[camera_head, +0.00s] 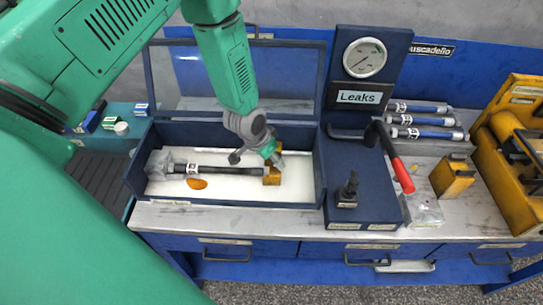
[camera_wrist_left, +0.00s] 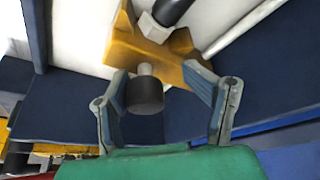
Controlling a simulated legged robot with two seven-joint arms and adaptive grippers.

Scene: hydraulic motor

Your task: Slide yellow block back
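The yellow block (camera_head: 272,177) is at the right end of a dark rod (camera_head: 225,170) inside the blue box with a white floor. It also shows in the wrist view (camera_wrist_left: 165,62), with a black round knob (camera_wrist_left: 145,96) sticking out from it. My left gripper (camera_head: 262,150) reaches down into the box from above, at the block. In the wrist view its two fingers (camera_wrist_left: 157,74) are apart, one on each side of the knob. The right finger's tip is close to the block's edge; I cannot tell if it touches. My right gripper is in neither view.
The blue box (camera_head: 135,178) has raised walls and a clear upright panel (camera_head: 195,75) behind. To its right stands a panel with a gauge (camera_head: 365,57) and a red-handled tool (camera_head: 402,175). A yellow machine (camera_head: 510,170) is at the far right.

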